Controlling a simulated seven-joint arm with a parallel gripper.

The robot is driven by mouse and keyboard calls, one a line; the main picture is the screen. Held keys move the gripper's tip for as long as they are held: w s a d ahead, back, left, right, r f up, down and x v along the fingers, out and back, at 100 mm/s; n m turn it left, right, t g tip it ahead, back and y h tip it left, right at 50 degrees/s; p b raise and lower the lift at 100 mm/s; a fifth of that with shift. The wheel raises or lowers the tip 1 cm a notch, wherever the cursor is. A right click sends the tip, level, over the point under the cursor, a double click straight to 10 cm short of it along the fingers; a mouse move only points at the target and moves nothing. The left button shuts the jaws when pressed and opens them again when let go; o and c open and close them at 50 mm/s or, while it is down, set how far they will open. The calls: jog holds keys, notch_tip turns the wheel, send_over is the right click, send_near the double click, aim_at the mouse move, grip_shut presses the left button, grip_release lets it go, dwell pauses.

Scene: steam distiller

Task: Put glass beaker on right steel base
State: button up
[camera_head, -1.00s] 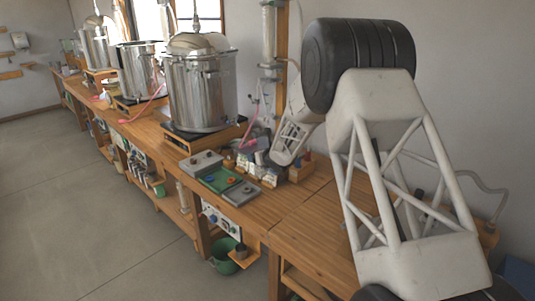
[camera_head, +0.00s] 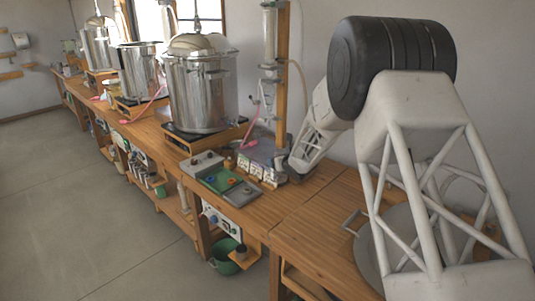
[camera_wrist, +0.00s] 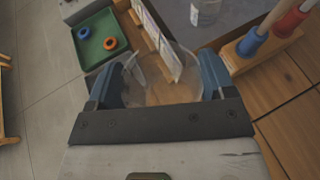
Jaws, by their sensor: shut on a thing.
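A clear glass beaker (camera_wrist: 165,88) is between the two blue fingers of my gripper (camera_wrist: 162,82) in the wrist view. My gripper is shut on it. In the head view the beaker and the fingertips cannot be made out beside the end of my arm. The right steel base (camera_head: 240,193) is a flat grey plate at the near right end of the green tray (camera_head: 221,181). In the wrist view the tray (camera_wrist: 101,43) lies up and left of the beaker; another grey plate (camera_wrist: 74,9) shows at its far side.
White cards (camera_wrist: 158,42) stand close ahead of the beaker. A wooden block (camera_wrist: 251,62) with red- and blue-topped tools is on the right, and a clear jar (camera_wrist: 205,12) is behind. A large steel pot (camera_head: 201,92) stands farther along the bench. Bare bench (camera_head: 290,205) lies in front.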

jog(key=shift+w, duration=0.1)
jog(key=w+a, duration=0.5)
jog(key=w, duration=0.8)
jog(key=w+a, duration=0.6)
jog(key=w, duration=0.7)
jog(key=shift+w, duration=0.15)
dwell(0.6)
jog(key=shift+x, duration=1.8)
jog(key=shift+f, duration=0.1)
jog(key=o, duration=1.2)
jog(key=shift+c, duration=0.2)
jog(key=shift+f, duration=0.1)
